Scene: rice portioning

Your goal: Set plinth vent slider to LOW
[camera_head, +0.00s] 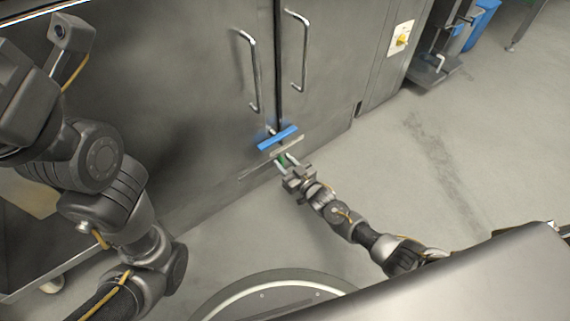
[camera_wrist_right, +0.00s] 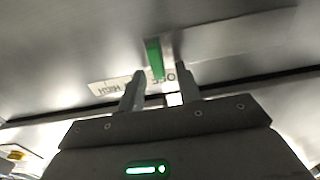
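The vent slider's green tab (camera_head: 283,159) is low on the front of the steel cabinet. In the right wrist view the green tab (camera_wrist_right: 154,58) stands up near a white label strip (camera_wrist_right: 108,87). The strip reads upside down, with HIGH at left and OFF at right; the part between is covered. My right gripper (camera_head: 285,163) is at the slider. In its wrist view the right gripper (camera_wrist_right: 159,84) is open, with the tab between the lines of its two fingers. Contact cannot be told. My left arm is at the left; its fingers do not show.
Above the slider are a blue bar (camera_head: 278,137) and two long door handles (camera_head: 251,72) (camera_head: 303,50). A yellow switch (camera_head: 402,39) is at the cabinet's right. Blue bins (camera_head: 482,22) stand at the back right. The floor (camera_head: 400,170) at right is clear.

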